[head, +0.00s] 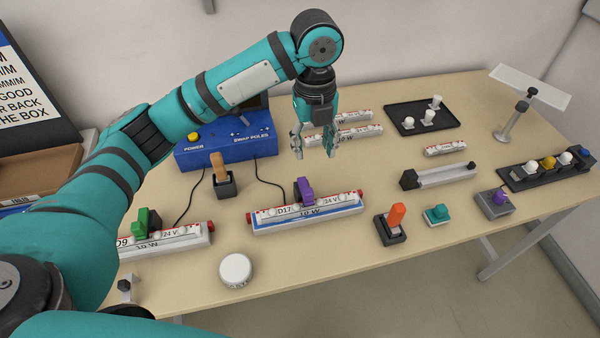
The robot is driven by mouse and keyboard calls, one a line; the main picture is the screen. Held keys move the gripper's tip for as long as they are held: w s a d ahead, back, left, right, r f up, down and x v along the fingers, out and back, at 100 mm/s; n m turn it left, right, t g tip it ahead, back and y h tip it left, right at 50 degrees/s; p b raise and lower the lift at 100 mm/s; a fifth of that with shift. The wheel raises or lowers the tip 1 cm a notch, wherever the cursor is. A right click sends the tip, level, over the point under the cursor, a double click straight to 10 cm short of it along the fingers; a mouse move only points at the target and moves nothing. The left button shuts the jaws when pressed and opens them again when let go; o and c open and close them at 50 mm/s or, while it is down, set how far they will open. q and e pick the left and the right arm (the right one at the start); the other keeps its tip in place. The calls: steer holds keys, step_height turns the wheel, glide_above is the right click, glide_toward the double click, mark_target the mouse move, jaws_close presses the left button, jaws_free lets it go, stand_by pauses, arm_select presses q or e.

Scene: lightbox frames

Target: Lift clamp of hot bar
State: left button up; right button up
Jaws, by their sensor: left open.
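Two white LED bars with clamps lie at the front of the table. The left bar (168,243), marked D9, carries a green clamp (148,223). The middle bar (325,214), marked D17, carries a purple clamp (303,190). A dark cable runs from the blue power box (228,148) toward each clamped bar. I cannot tell from the picture which bar is hot. My left gripper (314,153) is open and empty, pointing down above the table behind the purple clamp and apart from it. My right gripper is out of view.
A wooden-handled tool (220,165) stands in a dark holder. A white round puck (236,270) lies in front. More bars (345,135) and a black tray (400,106) lie behind. An orange switch (397,216), teal knob (437,212) and lamp stand (514,120) are right.

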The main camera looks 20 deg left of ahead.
arm_select(q)
steer(key=a, duration=0.1)
steer(key=p, duration=0.2)
glide_above(309, 194)
step_height(309, 194, down, 6)
steer(key=r, duration=0.1)
step_height(309, 194, down, 10)
steer(key=shift+r+p, duration=0.1)
steer(key=shift+p, duration=0.5)
steer(key=shift+f, duration=0.6)
steer(key=c, duration=0.8)
jaws_close()
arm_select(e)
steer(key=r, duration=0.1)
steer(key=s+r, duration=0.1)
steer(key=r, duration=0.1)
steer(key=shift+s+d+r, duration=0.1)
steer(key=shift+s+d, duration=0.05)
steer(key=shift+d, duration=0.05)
